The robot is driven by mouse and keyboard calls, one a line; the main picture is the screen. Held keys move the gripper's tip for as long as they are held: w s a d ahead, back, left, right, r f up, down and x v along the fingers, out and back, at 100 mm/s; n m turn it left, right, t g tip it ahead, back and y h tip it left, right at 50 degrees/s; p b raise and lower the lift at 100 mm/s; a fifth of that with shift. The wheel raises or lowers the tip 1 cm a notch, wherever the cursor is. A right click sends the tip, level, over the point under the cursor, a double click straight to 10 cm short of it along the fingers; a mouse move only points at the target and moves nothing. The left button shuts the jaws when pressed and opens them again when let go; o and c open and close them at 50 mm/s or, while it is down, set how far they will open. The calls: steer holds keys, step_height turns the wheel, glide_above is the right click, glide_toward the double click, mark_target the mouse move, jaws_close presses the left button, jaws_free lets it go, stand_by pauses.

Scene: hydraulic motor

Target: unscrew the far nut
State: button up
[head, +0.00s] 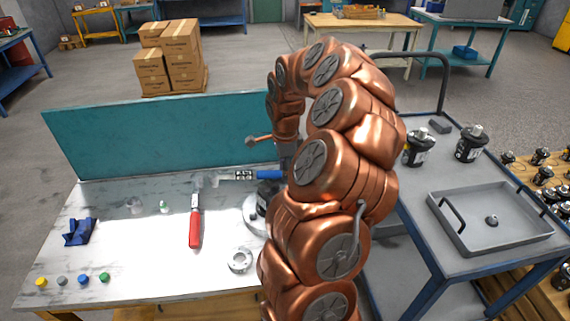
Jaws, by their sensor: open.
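The motor (263,201) stands on the white workbench. Only its dark left edge shows beside a pale round plate (250,212); my copper arm covers the rest. The far nut cannot be made out; that part of the motor is hidden behind my arm. My arm rises from the bottom, arches over and comes down at the motor's far side. My gripper (286,155) shows only as a small grey part at the arm's lower end, above the motor. Its jaws are open, and its fingertips are mostly hidden. I cannot tell whether it touches the motor.
A teal panel (150,135) backs the bench. The right cart carries a grey tray (450,225) and dark motors (472,144).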

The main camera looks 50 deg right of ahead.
steer(key=shift+s+a+f, duration=0.1)
steer(key=shift+f, duration=0.8)
step_height(320, 180, down, 4)
steer(key=b, duration=0.4)
steer(key=shift+f, duration=0.1)
steer(key=shift+b, duration=0.8)
jaws_close()
steer(key=shift+n+b, duration=0.5)
steer(key=shift+n, duration=0.5)
steer(key=n, duration=0.3)
steer(key=shift+n+b, duration=0.35)
steer(key=shift+n, duration=0.05)
